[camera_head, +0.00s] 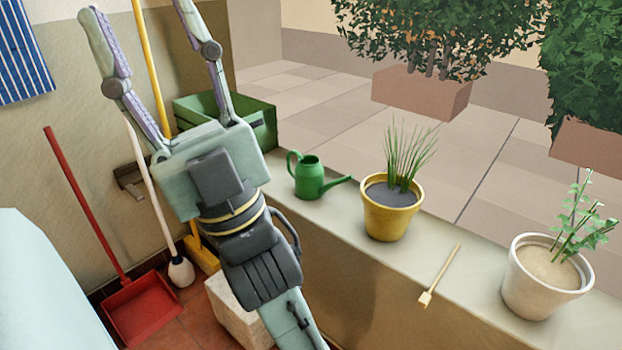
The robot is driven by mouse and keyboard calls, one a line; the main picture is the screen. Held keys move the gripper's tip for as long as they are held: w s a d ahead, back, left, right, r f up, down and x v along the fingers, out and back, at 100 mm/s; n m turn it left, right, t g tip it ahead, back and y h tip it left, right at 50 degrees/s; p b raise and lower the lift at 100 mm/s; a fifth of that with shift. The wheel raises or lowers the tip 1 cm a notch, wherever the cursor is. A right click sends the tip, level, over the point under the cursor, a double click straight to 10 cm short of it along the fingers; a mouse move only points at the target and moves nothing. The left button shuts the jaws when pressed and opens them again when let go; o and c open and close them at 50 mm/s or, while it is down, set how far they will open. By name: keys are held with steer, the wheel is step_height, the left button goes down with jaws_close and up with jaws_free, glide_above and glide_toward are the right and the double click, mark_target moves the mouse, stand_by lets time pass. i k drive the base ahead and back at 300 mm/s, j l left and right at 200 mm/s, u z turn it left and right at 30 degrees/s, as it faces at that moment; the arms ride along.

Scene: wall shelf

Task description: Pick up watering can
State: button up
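A small green watering can (309,178) stands upright on the light ledge. Its handle is on the left and its spout points right. My gripper (148,50) is up at the upper left, raised and pointing away from the can. Its two fingers are spread wide apart, with nothing held between them. The yellow pole seen between the fingers stands behind them. The gripper is left of and apart from the watering can.
On the ledge (400,268) are a yellow pot (392,222) with grass, a small wooden tool (440,276) and a white pot (530,290). A green crate (262,127) is behind my gripper. A red dustpan (146,308) and white brush (181,271) are at lower left.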

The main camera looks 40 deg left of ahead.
mark_target(308, 176)
steer(key=i+l+u, duration=0.35)
steer(key=i, duration=0.15)
steer(key=i+l+u, duration=0.4)
